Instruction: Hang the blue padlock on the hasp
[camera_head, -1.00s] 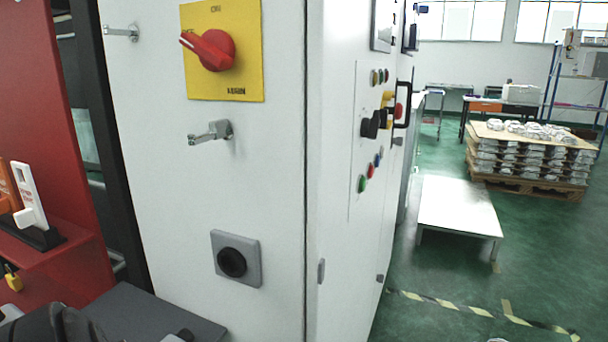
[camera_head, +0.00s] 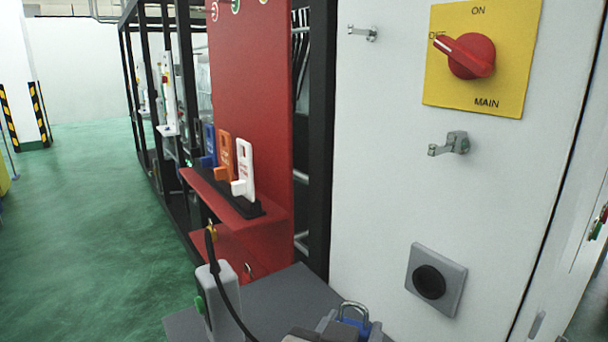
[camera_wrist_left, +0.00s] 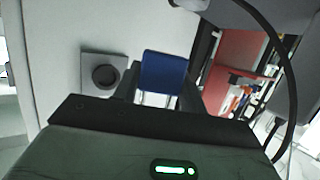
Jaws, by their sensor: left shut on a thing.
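My left gripper (camera_head: 340,330) is low at the bottom edge of the head view, shut on the blue padlock (camera_head: 356,322). The padlock's silver shackle points up, and its blue body also shows between the fingers in the left wrist view (camera_wrist_left: 165,72). A small metal hasp-like fitting (camera_head: 450,144) sticks out of the white cabinet door below the red switch (camera_head: 470,56). A similar fitting (camera_head: 363,33) sits higher and further left. The padlock is well below both and apart from them. My right gripper is not in view.
The white cabinet (camera_head: 385,190) carries a black knob on a grey plate (camera_head: 436,280), close to the padlock's right and above it. A red panel with a shelf (camera_head: 225,190) holds blue, orange and white tags. Green floor lies open at left.

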